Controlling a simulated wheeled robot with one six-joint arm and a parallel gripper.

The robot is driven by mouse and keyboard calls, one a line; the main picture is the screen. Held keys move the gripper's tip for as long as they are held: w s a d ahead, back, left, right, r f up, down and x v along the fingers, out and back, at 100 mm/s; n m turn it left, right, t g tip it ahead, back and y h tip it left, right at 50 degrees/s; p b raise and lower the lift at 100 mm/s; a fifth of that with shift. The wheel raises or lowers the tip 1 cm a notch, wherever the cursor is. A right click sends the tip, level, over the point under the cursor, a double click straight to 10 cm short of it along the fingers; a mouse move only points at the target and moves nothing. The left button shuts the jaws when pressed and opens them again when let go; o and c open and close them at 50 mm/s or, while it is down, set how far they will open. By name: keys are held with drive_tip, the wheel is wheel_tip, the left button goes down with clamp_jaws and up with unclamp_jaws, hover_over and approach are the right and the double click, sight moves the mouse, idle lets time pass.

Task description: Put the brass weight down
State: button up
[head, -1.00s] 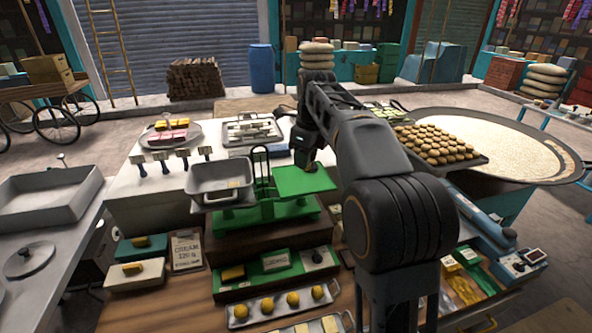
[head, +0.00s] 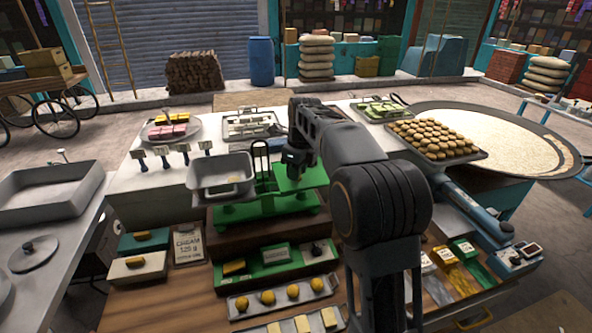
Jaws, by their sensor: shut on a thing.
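A green two-pan balance (head: 265,212) stands on a brown wooden block. Its left side carries a grey metal pan (head: 208,178) and its right side a flat green plate (head: 314,178). My gripper (head: 292,176) points down at the green plate, over its left part. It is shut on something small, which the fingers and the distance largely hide. I cannot make out the brass weight clearly, nor tell whether it touches the plate. A small pale thing lies in the grey pan.
A green tray (head: 262,272) with small items and a metal tray of yellow balls (head: 268,297) lie in front. A tray of round biscuits (head: 436,140) and a large wide pan (head: 500,135) are at right.

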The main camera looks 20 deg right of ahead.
drive_tip(key=o, duration=1)
drive_tip(key=shift+f, duration=0.1)
drive_tip(key=shift+c, duration=0.2)
wheel_tip(320, 180, up, 12)
drive_tip(key=s+d, duration=0.1)
drive_tip(key=s+f+n+t, duration=0.1)
drive_tip(key=s+f+n, duration=0.3)
drive_tip(key=s+n, duration=0.4)
drive_tip(key=s+a+f+n+t, duration=0.1)
drive_tip(key=s+f+n, duration=0.4)
drive_tip(key=s+n, duration=0.3)
drive_tip(key=s+f+n+t+h, duration=0.1)
drive_tip(key=s+f+n, duration=0.3)
drive_tip(key=s+n, duration=0.5)
drive_tip(key=shift+a+f+n+t+p, duration=0.15)
drive_tip(key=shift+f+n+t+p, duration=0.25)
drive_tip(key=shift+n, duration=0.5)
